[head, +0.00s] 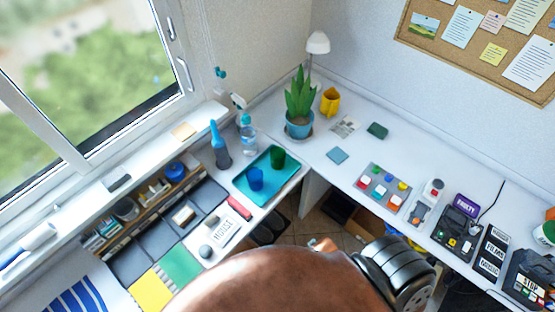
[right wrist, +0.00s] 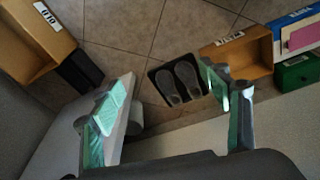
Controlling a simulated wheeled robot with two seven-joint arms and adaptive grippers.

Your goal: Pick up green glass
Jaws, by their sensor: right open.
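The green glass (head: 278,157) stands upright at the back right of a teal tray (head: 246,191) on the desk by the window. A blue glass (head: 256,179) stands just in front of it on the same tray. My right gripper (right wrist: 164,82) shows in the right wrist view, open, with pale green pads and nothing between its fingers. It faces the floor, and no glass shows in that view. In the head view a dark part of my right arm is at the bottom, well apart from the tray. My left gripper is in neither view.
Slippers (right wrist: 180,82) on a dark mat and boxes (right wrist: 237,54) are on the floor.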

